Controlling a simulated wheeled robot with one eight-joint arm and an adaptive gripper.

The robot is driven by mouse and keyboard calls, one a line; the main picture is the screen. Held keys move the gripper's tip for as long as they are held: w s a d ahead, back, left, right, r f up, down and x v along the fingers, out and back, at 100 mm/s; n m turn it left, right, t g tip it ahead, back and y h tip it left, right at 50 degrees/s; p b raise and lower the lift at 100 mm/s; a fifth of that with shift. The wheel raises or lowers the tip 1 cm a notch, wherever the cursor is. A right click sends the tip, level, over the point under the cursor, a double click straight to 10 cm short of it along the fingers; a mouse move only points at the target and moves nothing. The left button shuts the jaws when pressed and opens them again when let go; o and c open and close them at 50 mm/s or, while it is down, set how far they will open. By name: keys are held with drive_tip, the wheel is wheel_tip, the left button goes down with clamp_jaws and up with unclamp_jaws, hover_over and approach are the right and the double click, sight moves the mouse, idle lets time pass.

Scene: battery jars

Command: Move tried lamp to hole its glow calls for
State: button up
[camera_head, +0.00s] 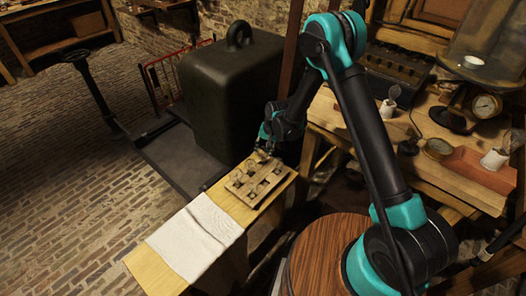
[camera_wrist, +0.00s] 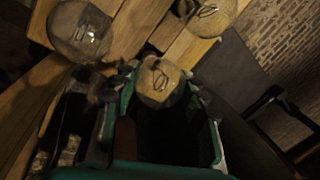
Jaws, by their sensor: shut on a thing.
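My gripper (camera_head: 266,153) is above the far end of a small wooden rack (camera_head: 243,192) in the head view. In the wrist view its teal fingers (camera_wrist: 160,76) are shut on a clear round glass lamp (camera_wrist: 157,88) with a thin filament. I see no clear glow in it. Two similar lamps, one at the upper left (camera_wrist: 80,30) and one at the upper right (camera_wrist: 211,14), are at the wooden rack beyond the fingers. Whether the held lamp is clear of the rack cannot be told. The rack shows dark square holes in the head view.
A white cloth (camera_head: 195,238) lies on the plank in front of the rack. A large dark green block (camera_head: 230,90) stands behind it to the left. At the right, a wooden bench (camera_head: 440,165) carries gauges, a dark tray (camera_head: 395,78) and a glass dome (camera_head: 487,45).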

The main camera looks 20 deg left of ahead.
drive_tip(key=shift+f, duration=0.55)
idle(0.4)
drive_tip(key=o, duration=1.4)
drive_tip(key=shift+c, duration=0.2)
drive_tip(key=v, duration=1.2)
drive_tip(key=s+d+r+t, duration=0.15)
drive_tip(key=d+r, duration=0.45)
drive_tip(key=d, duration=0.7)
drive_tip(key=s+d+r+t, duration=0.1)
drive_tip(key=s+d+r, duration=0.1)
drive_tip(key=d+r, duration=0.75)
drive_tip(key=s+d+f+t+h, duration=0.1)
drive_tip(key=s+d, duration=0.6)
drive_tip(key=d, duration=0.3)
drive_tip(key=s+d+f+t+h, duration=0.1)
drive_tip(key=s+d, duration=0.7)
drive_tip(key=d, duration=0.2)
drive_tip(key=shift+s+d+f+m+h, duration=0.15)
drive_tip(key=shift+s+f+m+h, duration=0.05)
drive_tip(key=shift+f+m+h, duration=0.1)
